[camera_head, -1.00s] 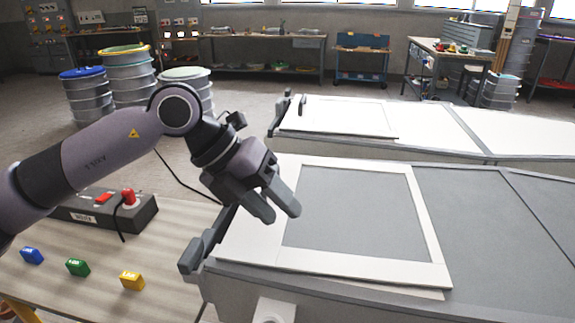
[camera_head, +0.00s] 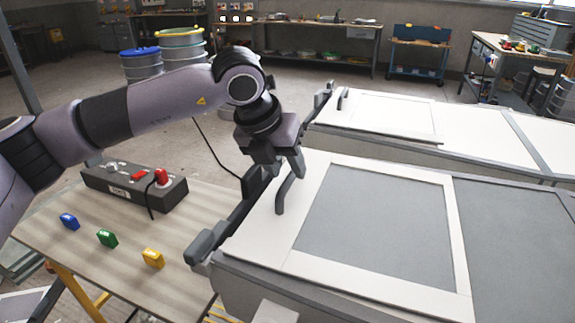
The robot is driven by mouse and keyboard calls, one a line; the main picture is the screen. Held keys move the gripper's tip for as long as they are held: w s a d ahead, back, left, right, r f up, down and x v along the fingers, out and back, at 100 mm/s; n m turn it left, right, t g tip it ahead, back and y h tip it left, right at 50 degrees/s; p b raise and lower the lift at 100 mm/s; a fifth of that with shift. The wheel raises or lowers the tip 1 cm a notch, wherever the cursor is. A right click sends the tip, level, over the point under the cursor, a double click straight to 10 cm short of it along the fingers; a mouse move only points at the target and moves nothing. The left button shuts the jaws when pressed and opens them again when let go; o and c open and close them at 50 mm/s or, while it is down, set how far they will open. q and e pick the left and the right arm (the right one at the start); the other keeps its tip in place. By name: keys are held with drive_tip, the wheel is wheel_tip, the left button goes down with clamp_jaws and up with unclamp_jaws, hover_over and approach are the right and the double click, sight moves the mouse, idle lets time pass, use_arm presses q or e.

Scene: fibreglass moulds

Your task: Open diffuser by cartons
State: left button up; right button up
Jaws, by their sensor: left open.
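I take the diffuser to be the near white-framed panel (camera_head: 461,235) with a grey middle. It lies flat on the long grey box at the right and appears closed. A dark bar (camera_head: 222,238) runs along the box's left edge, partly behind the gripper. A similar far panel (camera_head: 390,118) has its own handle (camera_head: 342,98). No cartons are visible. My right gripper is not in view.
Drums (camera_head: 180,48) stand behind my arm. Benches line the back wall. Open floor lies beyond the far box.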

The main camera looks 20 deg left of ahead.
use_arm(q)
drive_tip(key=shift+w+d+f, duration=0.15)
drive_tip(key=shift+w+f, duration=0.1)
drive_tip(key=shift+f, duration=0.25)
clamp_jaws()
